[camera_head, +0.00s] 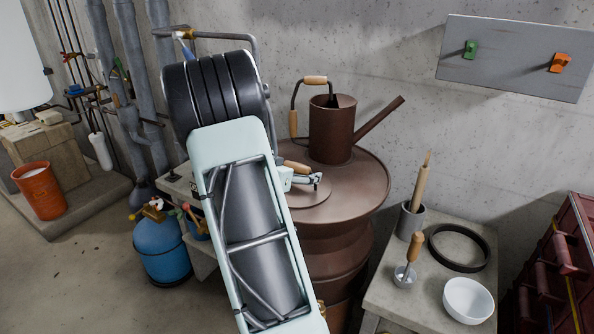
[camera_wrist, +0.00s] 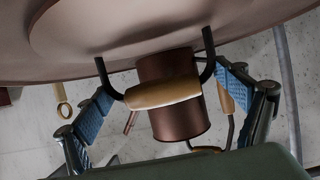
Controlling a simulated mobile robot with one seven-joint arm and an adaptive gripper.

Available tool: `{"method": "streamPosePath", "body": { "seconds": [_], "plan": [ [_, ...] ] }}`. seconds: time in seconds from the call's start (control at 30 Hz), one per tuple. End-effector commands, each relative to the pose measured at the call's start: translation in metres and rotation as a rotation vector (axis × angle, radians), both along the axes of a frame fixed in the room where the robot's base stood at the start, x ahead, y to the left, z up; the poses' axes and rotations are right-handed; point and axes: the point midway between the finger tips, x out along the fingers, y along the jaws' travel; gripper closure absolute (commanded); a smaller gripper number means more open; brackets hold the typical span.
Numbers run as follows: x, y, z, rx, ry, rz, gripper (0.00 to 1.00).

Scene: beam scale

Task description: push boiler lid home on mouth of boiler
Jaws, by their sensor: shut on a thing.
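The boiler (camera_head: 338,245) is a brown metal drum with a wide round top. The boiler lid (camera_head: 318,206) is a flat brown disc lying at the left of that top, partly covered by my arm. In the wrist view the lid (camera_wrist: 75,30) fills the upper part, with its dark bail and wooden grip (camera_wrist: 165,93) hanging between my blue finger pads. My gripper (camera_head: 308,181) is shut on the lid's handle; it also shows in the wrist view (camera_wrist: 165,102). The mouth is hidden, and I cannot tell whether the lid sits fully down.
A brown watering can (camera_head: 332,130) stands on the boiler top behind the lid. At the right, a low table (camera_head: 412,285) holds a white bowl (camera_head: 468,300), a black ring (camera_head: 459,248) and tools in cups. A blue gas cylinder (camera_head: 162,250) stands left; a wall is close behind.

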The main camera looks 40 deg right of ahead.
Motion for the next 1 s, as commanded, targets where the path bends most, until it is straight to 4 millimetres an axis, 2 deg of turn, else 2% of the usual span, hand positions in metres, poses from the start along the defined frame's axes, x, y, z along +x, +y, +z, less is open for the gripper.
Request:
{"method": "streamPosePath", "body": {
  "seconds": [0.4,0.43,0.5,0.83,1.0],
  "plan": [
    [0.0,0.0,-0.004,-0.002,-0.001,0.0,0.59],
    [0.0,0.0,-0.004,-0.002,-0.001,0.0,0.08],
    [0.0,0.0,-0.004,-0.001,0.0,0.0,0.0],
    [-0.001,0.002,-0.005,0.002,0.002,0.002,0.0],
    [-0.004,0.018,0.004,0.0,0.0,0.003,0.0]
  ]
}}
